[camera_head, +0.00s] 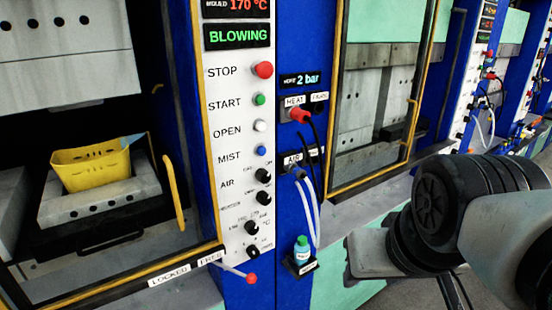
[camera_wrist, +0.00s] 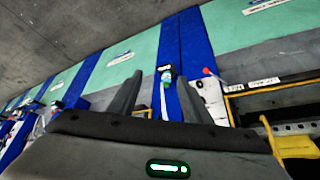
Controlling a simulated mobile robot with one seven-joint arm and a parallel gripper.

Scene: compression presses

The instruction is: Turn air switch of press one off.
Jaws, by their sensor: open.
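The AIR switch (camera_head: 263,176) is a small black knob on the white control panel (camera_head: 228,130) of the near press. It sits below the blue MIST button (camera_head: 260,151). Its setting is too small to read, and no press number is legible. My gripper (camera_wrist: 160,98) is open and empty, its two dark fingers spread in the wrist view. In the head view my arm comes in from the lower right, with the hand right of the panel and apart from it. The panel shows only edge-on in the wrist view (camera_wrist: 208,95), too small to make out the switch.
Below AIR are more black knobs (camera_head: 252,228) and a red-tipped lever (camera_head: 251,278). A bottle (camera_head: 302,250) stands on a small holder near white hoses (camera_head: 312,205). A yellow bin-shaped part (camera_head: 92,168) sits inside the open press. Another press (camera_head: 375,120) stands to the right.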

